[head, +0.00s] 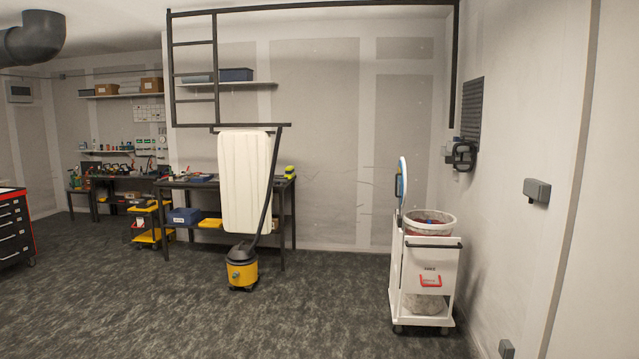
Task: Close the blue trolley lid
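A white trolley (398,275) stands on the right side of the head view, near the right wall. A round white bin with a liner (430,228) sits in its top, its mouth open. The blue lid (402,182) stands upright at the left edge of the bin, seen nearly edge-on, with a pale face and a blue rim. The lid is open. Neither of my grippers is in view.
A yellow-black vacuum (242,272) stands mid-floor, before a pale upright panel (245,182) and a workbench (283,225). A red-black tool cabinet (12,230) is at far left. The carpet (300,315) in front of the trolley is clear.

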